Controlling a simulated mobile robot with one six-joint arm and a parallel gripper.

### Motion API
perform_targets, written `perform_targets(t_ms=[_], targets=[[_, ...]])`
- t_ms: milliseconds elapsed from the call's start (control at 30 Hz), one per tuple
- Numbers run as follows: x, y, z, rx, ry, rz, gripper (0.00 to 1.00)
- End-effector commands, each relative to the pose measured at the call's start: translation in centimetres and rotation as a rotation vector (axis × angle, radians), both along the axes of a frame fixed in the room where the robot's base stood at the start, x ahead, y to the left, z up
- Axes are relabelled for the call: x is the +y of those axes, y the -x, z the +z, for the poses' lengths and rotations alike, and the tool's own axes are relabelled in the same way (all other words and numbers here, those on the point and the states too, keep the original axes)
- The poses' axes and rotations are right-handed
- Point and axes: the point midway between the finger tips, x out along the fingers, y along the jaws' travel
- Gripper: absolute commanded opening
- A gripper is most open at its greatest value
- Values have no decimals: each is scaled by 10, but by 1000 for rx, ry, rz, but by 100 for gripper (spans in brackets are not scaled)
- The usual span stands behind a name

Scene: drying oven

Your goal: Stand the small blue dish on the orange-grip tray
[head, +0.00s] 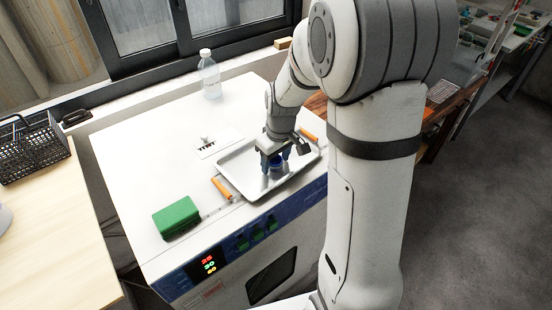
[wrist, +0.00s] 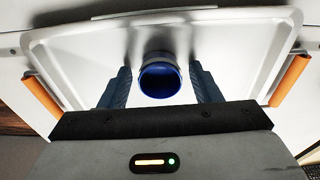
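The silver tray (head: 240,168) with orange grips at both ends lies on top of the white oven. The small blue dish (head: 278,167) is over the tray's middle and appears to stand upright on it. In the wrist view the dish (wrist: 160,77) sits between the two fingers, with a gap on each side. My gripper (head: 275,162) points down over the tray, open around the dish without visibly touching it. The gripper partly hides the dish in the head view. The dish's contact with the tray is hard to see.
A green box (head: 176,217) stands at the oven top's front left. A clear bottle (head: 209,76) stands at the back near the window. A black basket (head: 30,150) is on the wooden table at far left.

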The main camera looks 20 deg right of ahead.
Motion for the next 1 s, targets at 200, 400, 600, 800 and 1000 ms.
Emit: perform_targets(t_ms=[200,400,600,800,1000], targets=[[0,0,0,0,0,-1,60],[-1,0,12,-2,0,-1,60],[-3,4,53,-7,0,-2,60],[-6,9,94,-4,0,-3,60],[-7,12,117,-2,0,-3,60]])
